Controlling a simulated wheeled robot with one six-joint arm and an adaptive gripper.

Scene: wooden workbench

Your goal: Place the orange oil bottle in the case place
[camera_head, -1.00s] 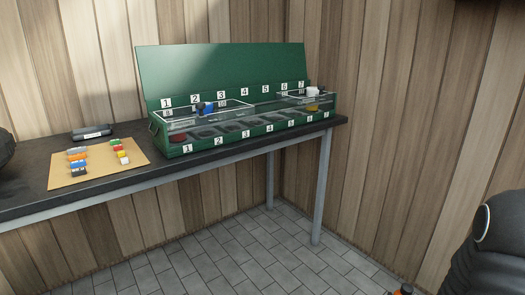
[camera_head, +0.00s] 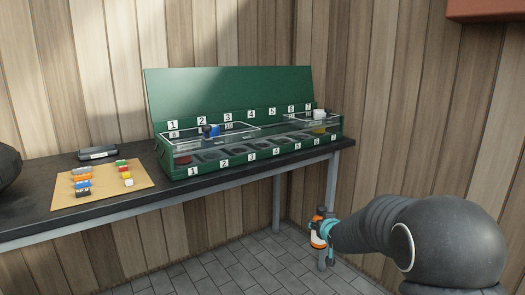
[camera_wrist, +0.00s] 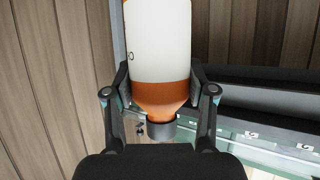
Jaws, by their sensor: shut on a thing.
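The orange oil bottle (camera_wrist: 158,60), orange with a broad white label and a dark cap, is held in my gripper (camera_wrist: 160,88), which is shut on its orange part in the wrist view. In the head view the bottle (camera_head: 317,240) shows small in my gripper (camera_head: 325,228), in front of the bench at right, apart from the case. The green case (camera_head: 215,167) stands open on the bench with numbered compartments along its front and back. A red item (camera_head: 184,159) sits in front compartment 1 and a yellow item (camera_head: 319,130) near the right end.
A tan board (camera_head: 100,200) with several small coloured blocks lies left of the case on the dark workbench (camera_head: 40,213). A dark device (camera_head: 98,153) lies behind it. A table leg (camera_head: 330,185) stands at the bench's right end. A red-brown object (camera_head: 485,10) hangs at upper right.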

